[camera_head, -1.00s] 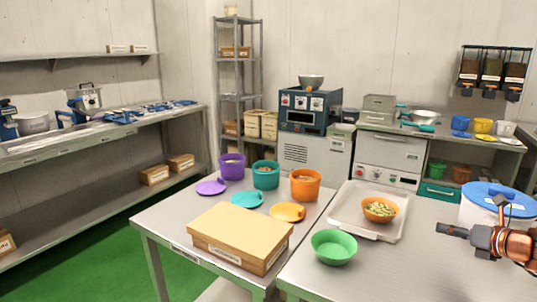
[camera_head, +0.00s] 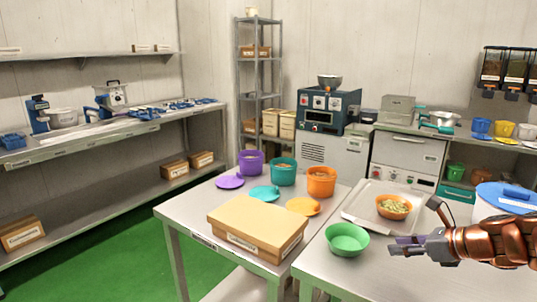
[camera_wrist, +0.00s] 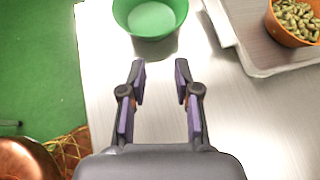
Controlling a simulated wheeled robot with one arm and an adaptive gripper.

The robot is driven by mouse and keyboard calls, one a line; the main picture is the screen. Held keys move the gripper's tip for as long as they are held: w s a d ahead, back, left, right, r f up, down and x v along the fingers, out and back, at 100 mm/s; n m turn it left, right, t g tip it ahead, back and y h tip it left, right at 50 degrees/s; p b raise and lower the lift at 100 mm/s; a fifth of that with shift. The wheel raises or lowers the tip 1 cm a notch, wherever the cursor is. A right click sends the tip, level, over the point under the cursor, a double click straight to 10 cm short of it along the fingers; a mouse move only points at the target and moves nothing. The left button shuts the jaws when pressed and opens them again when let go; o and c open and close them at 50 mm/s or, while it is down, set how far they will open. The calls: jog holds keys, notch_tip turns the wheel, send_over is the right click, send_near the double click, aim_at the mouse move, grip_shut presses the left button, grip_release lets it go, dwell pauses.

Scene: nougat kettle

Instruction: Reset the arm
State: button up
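My gripper (camera_wrist: 160,85) is open and empty in the wrist view, its two purple-and-grey fingers apart above the bare steel table. In the head view my gripper (camera_head: 398,246) reaches in from the right, over the front table and to the right of a green bowl (camera_head: 347,239). The green bowl (camera_wrist: 150,18) lies ahead of the fingertips in the wrist view, apart from them, and looks empty. An orange bowl (camera_head: 393,207) of green nuts stands on a metal tray (camera_head: 357,212) behind the gripper; the tray's corner (camera_wrist: 262,68) shows at the wrist view's upper right.
A cardboard box (camera_head: 258,225) lies on the left table, with purple (camera_head: 251,163), teal (camera_head: 284,172) and orange (camera_head: 321,181) tubs and their lids behind it. A blue-lidded white container (camera_head: 507,198) stands behind my arm. The front table's near part is clear.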

jog(key=s+a+n+g, duration=0.1)
jog(key=a+n, duration=0.1)
jog(key=a, duration=0.1)
jog(key=s+a+f+n+g, duration=0.1)
jog(key=a+n, duration=0.1)
jog(key=a, duration=0.1)
jog(key=s+a+n+g, duration=0.1)
jog(key=s+a+n, duration=0.1)
jog(key=a, duration=0.2)
jog(key=shift+a+f+y, duration=0.1)
jog(key=shift+f+y, duration=0.15)
jog(key=shift+y, duration=0.15)
jog(key=s+a+f+n+g+h, duration=0.1)
jog(key=s+a+f+n+g, duration=0.3)
jog(key=s+a+n, duration=0.55)
jog(key=s+d+f+n+g+h, duration=0.25)
jog(key=s+n, duration=0.35)
jog(key=s, duration=0.4)
jog(key=s+d+f+n+g+h, duration=0.15)
jog(key=s+n+h, duration=0.25)
jog(key=s+n, duration=0.45)
notch_tip(320, 180, up, 15)
jog(key=m+p, duration=0.1)
jog(key=p, duration=1.2)
jog(key=shift+s+a+f+m, duration=0.2)
jog(key=shift+s+a+m, duration=0.1)
jog(key=shift+m, duration=0.1)
